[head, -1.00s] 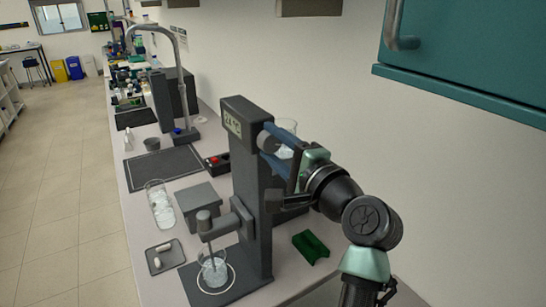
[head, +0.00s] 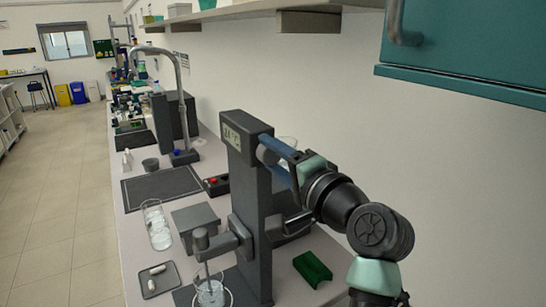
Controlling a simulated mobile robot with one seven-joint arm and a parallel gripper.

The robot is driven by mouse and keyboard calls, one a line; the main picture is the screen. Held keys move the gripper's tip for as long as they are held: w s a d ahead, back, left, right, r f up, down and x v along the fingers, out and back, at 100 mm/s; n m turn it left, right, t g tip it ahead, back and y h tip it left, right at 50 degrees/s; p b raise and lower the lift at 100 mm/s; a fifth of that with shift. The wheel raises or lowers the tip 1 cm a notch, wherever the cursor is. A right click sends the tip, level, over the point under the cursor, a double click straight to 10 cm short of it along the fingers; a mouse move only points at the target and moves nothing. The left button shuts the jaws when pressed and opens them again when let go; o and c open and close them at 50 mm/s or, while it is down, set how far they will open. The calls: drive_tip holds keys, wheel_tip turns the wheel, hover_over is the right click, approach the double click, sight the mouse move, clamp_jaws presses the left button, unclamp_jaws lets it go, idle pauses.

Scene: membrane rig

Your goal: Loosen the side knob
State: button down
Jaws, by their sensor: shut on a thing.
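The membrane rig's dark grey column (head: 257,225) stands upright on the bench, with a small display (head: 231,138) on its head. My gripper (head: 267,161) reaches in from the right, its blue fingers at the right side of the column just below the head. It is shut on the side knob, which is mostly hidden between and behind the fingers. A clamp arm (head: 231,239) juts left from the column and carries a rod down into a glass beaker (head: 210,293) at the foot of the rig.
A green block (head: 313,268) lies on the bench right of the column. A grey box (head: 196,220), a glass vessel (head: 156,225) and a small tray (head: 160,280) stand to the left. A teal cabinet (head: 470,80) hangs upper right, and a wall shelf (head: 250,10) runs above.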

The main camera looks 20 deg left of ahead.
drive_tip(key=shift+c, duration=1.5)
unclamp_jaws()
drive_tip(key=shift+d, duration=0.1)
drive_tip(key=b+v, duration=0.3)
drive_tip(key=v, duration=0.9)
drive_tip(key=shift+s+d, duration=0.25)
drive_tip(key=shift+s, duration=0.1)
